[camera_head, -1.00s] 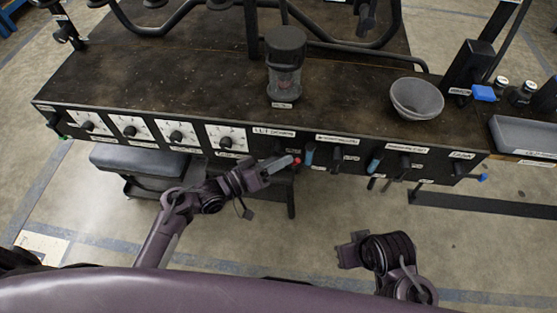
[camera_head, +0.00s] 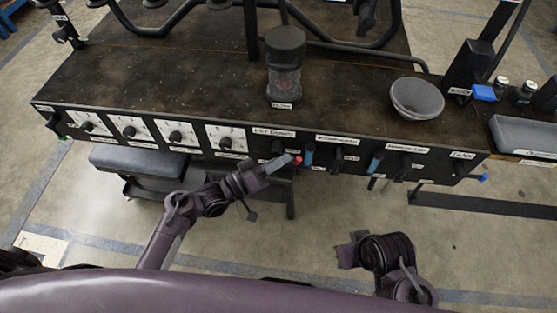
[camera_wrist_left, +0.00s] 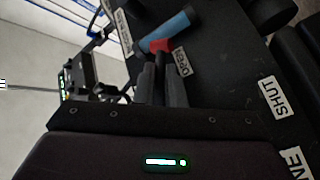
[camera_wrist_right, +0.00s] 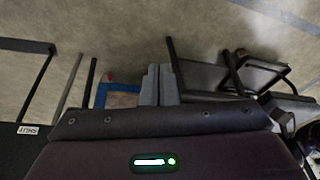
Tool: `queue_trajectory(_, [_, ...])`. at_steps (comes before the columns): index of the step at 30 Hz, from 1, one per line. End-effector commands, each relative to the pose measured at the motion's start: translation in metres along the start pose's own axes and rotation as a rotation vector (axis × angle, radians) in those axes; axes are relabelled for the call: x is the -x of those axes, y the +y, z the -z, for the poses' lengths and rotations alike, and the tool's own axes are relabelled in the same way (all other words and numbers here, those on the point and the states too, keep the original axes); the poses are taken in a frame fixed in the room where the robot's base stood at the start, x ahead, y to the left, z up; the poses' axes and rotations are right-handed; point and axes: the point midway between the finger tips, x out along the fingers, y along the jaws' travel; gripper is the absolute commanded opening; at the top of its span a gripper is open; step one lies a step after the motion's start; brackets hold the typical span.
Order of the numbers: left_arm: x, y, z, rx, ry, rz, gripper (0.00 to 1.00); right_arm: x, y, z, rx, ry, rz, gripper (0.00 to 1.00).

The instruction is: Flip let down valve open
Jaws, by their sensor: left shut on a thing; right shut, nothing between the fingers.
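The let down valve sits on the panel front under its label (camera_head: 273,131). A red handle tip (camera_head: 298,160) shows at my left gripper's fingertips. My left gripper (camera_head: 284,163) is shut on the valve handle, whose held part is mostly hidden by the fingers. In the left wrist view the red tip (camera_wrist_left: 158,46) lies beside the OPEN label (camera_wrist_left: 181,63), with the SHUT label (camera_wrist_left: 273,97) farther right. My right gripper (camera_head: 347,252) is shut and empty, low and clear of the panel; its fingers also show in the right wrist view (camera_wrist_right: 160,85).
Several dial knobs (camera_head: 175,137) line the panel left. A grey bowl (camera_head: 417,98) and a dark-lidded jar (camera_head: 285,65) stand on top.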

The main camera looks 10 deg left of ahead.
Motion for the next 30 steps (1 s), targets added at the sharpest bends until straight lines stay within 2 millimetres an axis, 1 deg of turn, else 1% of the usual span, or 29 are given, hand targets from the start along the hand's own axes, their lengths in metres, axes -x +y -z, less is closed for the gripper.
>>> queue_trajectory(8, [-0.003, 0.001, -0.002, 0.132, 0.116, -0.109, 0.00, -0.007, -0.010, 0.002, 0.015, 0.043, 0.019, 0.00])
queue_trajectory(16, [-0.004, 0.004, -0.001, 0.236, 0.206, -0.198, 0.00, -0.010, -0.016, 0.010, 0.029, 0.102, 0.031, 0.00])
queue_trajectory(21, [-0.005, 0.005, 0.000, 0.271, 0.238, -0.229, 0.00, -0.008, -0.018, 0.015, 0.037, 0.135, 0.034, 0.00])
queue_trajectory(30, [-0.005, 0.006, 0.001, 0.292, 0.256, -0.247, 0.00, -0.009, -0.021, 0.014, 0.040, 0.143, 0.040, 0.00])
